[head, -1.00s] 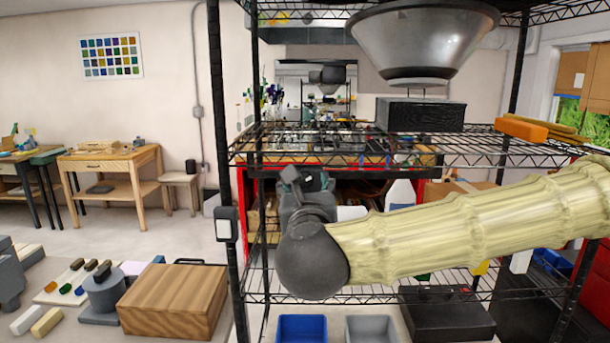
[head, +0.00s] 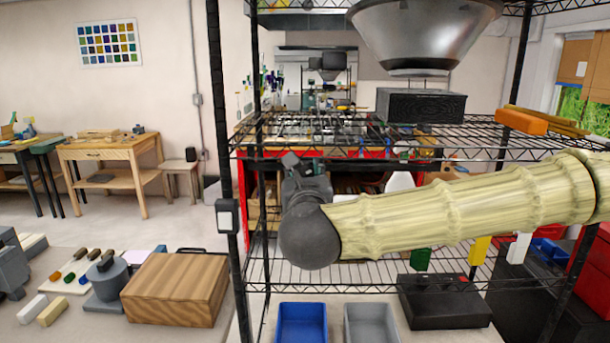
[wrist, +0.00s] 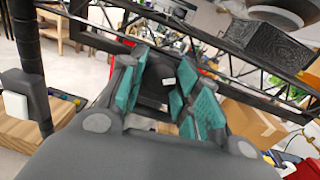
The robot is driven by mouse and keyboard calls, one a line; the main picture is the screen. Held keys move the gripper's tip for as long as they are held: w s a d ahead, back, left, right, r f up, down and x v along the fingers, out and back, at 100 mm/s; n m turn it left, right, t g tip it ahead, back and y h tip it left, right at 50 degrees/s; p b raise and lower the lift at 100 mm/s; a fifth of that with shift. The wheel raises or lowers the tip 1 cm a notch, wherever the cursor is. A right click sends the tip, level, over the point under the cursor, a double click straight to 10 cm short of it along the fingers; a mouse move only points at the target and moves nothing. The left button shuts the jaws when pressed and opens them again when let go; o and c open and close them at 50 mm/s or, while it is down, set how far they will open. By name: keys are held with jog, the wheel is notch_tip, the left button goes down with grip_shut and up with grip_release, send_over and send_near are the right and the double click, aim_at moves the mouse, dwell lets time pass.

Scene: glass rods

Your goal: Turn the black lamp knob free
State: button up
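My gripper (wrist: 160,92) has its teal pads apart, with a dark shape (wrist: 155,65) filling part of the gap. I cannot tell whether this shape is the black lamp knob or whether a pad touches it. In the head view my gripper (head: 304,170) is at the wire rack's front, just under the middle shelf's front rail (head: 340,172). My wrist hides most of it. A grey metal lamp shade (head: 425,35) hangs above the shelf. I cannot pick out its knob for certain in the head view.
A black block (head: 420,105) stands on the middle shelf with an orange block (head: 521,121) to its right. The rack's black post (head: 222,130) carries a white switch (head: 227,216). A blue bin (head: 302,322), a grey bin (head: 371,323) and a black case (head: 442,303) are below.

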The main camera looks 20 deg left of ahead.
jog(key=shift+n+b, duration=0.35)
jog(key=shift+n, duration=0.45)
jog(key=o, duration=1)
jog(key=shift+s, duration=0.1)
jog(key=v, duration=1.2)
